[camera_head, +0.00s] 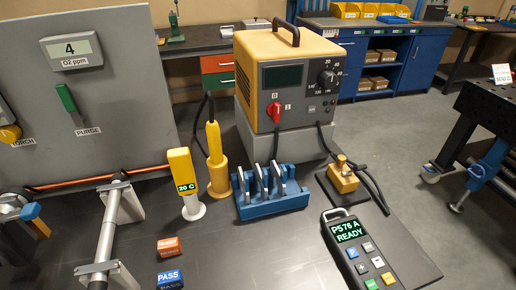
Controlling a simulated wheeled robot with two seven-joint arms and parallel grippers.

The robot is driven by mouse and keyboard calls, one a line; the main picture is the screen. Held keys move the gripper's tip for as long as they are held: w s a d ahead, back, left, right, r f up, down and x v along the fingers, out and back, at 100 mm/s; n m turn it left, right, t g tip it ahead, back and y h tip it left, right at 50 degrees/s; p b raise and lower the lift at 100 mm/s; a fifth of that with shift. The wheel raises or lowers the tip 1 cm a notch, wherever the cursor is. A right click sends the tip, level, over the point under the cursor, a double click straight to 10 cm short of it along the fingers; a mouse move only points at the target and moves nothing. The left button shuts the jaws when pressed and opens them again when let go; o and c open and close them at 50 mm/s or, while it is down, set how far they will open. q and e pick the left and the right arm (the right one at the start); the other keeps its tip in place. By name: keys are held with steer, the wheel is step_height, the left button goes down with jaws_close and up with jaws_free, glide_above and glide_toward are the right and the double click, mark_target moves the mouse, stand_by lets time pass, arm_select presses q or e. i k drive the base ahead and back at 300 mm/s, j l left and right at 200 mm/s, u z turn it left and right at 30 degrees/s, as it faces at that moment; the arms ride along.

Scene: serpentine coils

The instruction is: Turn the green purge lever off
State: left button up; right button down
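The green purge lever (66,98) is on the grey upright panel (130,60) at the left. It stands nearly upright, its top leaning a little to the left. The PURGE label (88,131) is just below it. Above the lever, an O2 ppm display (72,48) reads 4. Neither of my grippers is in view, so nothing is seen touching the lever.
A yellow torch handle (9,133) sits left of the lever. On the table are a steel pipe (109,225) on stands, a yellow 20 C gauge (183,170), a blue rack (270,203), a yellow power unit (262,47) and a remote (362,250). Space directly before the lever looks clear.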

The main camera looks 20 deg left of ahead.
mark_target(64, 95)
steer(key=u, duration=1.9)
